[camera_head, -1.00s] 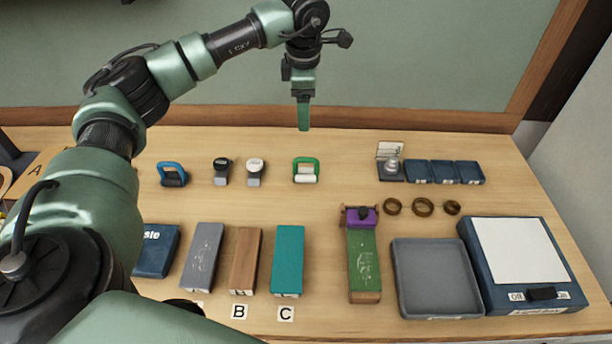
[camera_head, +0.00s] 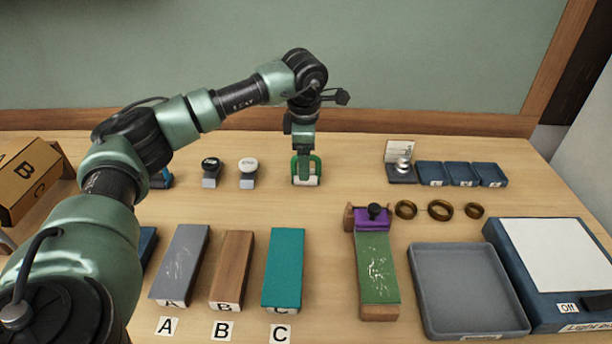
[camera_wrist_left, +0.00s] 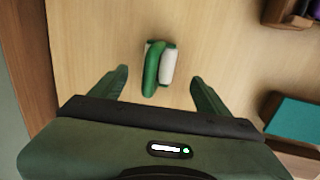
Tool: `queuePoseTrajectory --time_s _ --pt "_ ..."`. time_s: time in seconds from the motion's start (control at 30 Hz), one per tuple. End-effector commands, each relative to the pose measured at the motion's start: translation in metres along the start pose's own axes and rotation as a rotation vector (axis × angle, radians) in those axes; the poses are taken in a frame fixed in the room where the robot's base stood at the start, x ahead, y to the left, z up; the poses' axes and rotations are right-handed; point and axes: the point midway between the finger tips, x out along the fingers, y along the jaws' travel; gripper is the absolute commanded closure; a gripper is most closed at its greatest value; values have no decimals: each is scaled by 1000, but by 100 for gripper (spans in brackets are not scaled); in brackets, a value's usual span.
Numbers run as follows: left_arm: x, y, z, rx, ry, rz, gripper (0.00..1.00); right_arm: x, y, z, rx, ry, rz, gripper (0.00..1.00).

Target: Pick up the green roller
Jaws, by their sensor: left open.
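The green roller (camera_head: 313,179) stands near the back middle of the table, with a green handle and a white roll. My left gripper (camera_head: 304,170) is pointed down over it in the head view and partly covers its handle. In the left wrist view the green roller (camera_wrist_left: 158,66) lies ahead of the open fingers of my left gripper (camera_wrist_left: 160,82), roughly centred between them. The jaws are empty, and the roller appears just beyond the fingertips. My right gripper is not in view.
Two small stamp-like tools (camera_head: 247,173) stand left of the roller, with a blue-handled tool (camera_head: 161,179) farther left, partly hidden by my arm. Blocks (camera_head: 284,268) labelled A, B and C, a grey tray (camera_head: 465,290) and a light box (camera_head: 565,270) lie nearer. Clear table surrounds the roller.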

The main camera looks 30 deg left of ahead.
Motion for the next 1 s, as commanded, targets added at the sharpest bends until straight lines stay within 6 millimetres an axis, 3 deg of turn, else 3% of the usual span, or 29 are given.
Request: queuePoseTrajectory --time_s 0.33,0.63,0.67,0.9,1.0 --pt "46 2 -4 0 2 -3 24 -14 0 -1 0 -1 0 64" --pt "53 3 -4 0 0 0 24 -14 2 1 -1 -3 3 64" --pt "52 3 -4 0 0 0 29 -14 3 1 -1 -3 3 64" --pt "52 3 -4 0 0 0 95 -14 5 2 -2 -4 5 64" --pt "52 3 -4 0 -1 0 95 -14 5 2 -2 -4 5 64"
